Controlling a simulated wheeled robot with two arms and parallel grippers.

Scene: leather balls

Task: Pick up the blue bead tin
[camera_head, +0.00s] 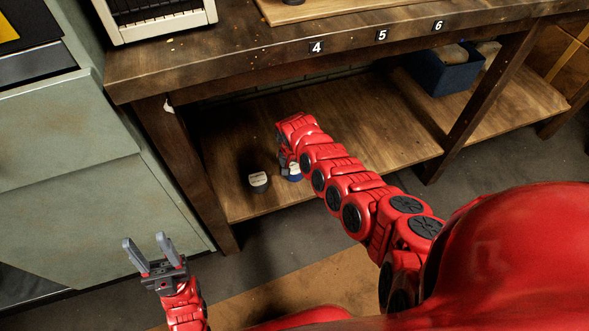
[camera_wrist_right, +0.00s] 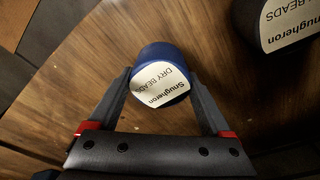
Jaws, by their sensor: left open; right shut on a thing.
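The blue bead tin (camera_wrist_right: 163,76) has a white label reading "Snugheron DRY BEADS". In the right wrist view it is between the two fingers of my right gripper (camera_wrist_right: 160,93), which is shut on it. In the head view the tin (camera_head: 295,172) shows low on the wooden shelf under the bench, partly hidden by my right arm. I cannot tell whether it touches the shelf. My left gripper (camera_head: 148,252) is open and empty in front of the green cabinet, away from the tin.
A dark tin (camera_head: 259,182) with a white label stands left of the blue tin on the lower shelf (camera_head: 365,120). A dark blue bin (camera_head: 444,72) sits at the shelf's right. The bench top (camera_head: 250,45) overhangs, and a leg (camera_head: 187,165) stands at left.

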